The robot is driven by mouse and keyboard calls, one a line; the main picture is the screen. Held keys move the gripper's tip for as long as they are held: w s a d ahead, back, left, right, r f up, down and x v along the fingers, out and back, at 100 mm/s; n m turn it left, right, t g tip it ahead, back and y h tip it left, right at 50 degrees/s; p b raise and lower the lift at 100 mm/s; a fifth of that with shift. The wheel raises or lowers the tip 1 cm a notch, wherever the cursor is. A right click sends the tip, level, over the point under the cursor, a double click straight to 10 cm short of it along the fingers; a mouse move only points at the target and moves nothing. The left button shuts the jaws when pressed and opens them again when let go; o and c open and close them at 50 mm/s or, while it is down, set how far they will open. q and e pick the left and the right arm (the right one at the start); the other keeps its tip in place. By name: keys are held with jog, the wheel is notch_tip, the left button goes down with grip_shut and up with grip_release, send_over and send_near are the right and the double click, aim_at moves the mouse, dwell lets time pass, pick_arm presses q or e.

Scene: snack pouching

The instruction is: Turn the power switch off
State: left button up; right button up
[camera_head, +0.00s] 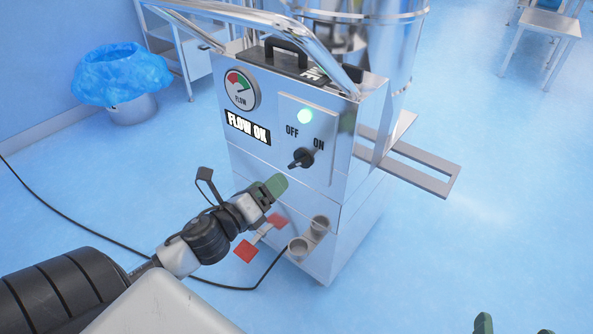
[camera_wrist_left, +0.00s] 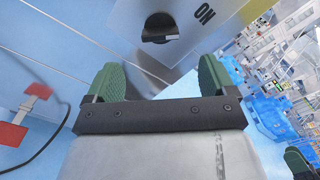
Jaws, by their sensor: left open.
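The black power switch knob (camera_head: 302,158) is on the silver machine's front panel, below the OFF and ON labels. In the left wrist view the knob (camera_wrist_left: 158,27) has a pale mark on the end nearer the ON label (camera_wrist_left: 204,13). My left gripper (camera_head: 275,186) is open and empty, just below and left of the knob. In the left wrist view its two green fingers stand wide apart, with the knob beyond the gap. My right gripper (camera_head: 514,328) shows only two separated green fingertips at the bottom right edge.
A red-ended part (camera_head: 246,251) and a cable are near my left arm. A blue-lined bin (camera_head: 130,105) stands behind left.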

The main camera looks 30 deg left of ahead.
aim_at(294, 165)
pick_arm(q)
jog(key=w, duration=0.6)
jog(key=w+b, duration=0.1)
jog(key=w, duration=0.2)
jog(key=shift+d, duration=0.4)
jog(key=shift+w, duration=0.65)
pick_arm(e)
jog(key=shift+w+a+r+t+y, duration=0.1)
jog(key=shift+r+t+y, duration=0.1)
jog(key=shift+r+t, duration=0.4)
jog(key=shift+s+a+r+t+y, duration=0.1)
jog(key=shift+a+r+t+y, duration=0.1)
jog(key=shift+r+t, duration=0.45)
jog(key=shift+w+a+r+t+y, duration=0.1)
jog(key=shift+r+t+y, duration=0.1)
jog(key=shift+r+t, duration=0.4)
pick_arm(q)
jog(key=shift+c, duration=0.3)
pick_arm(e)
jog(key=shift+d+r, duration=0.1)
jog(key=shift+r, duration=0.05)
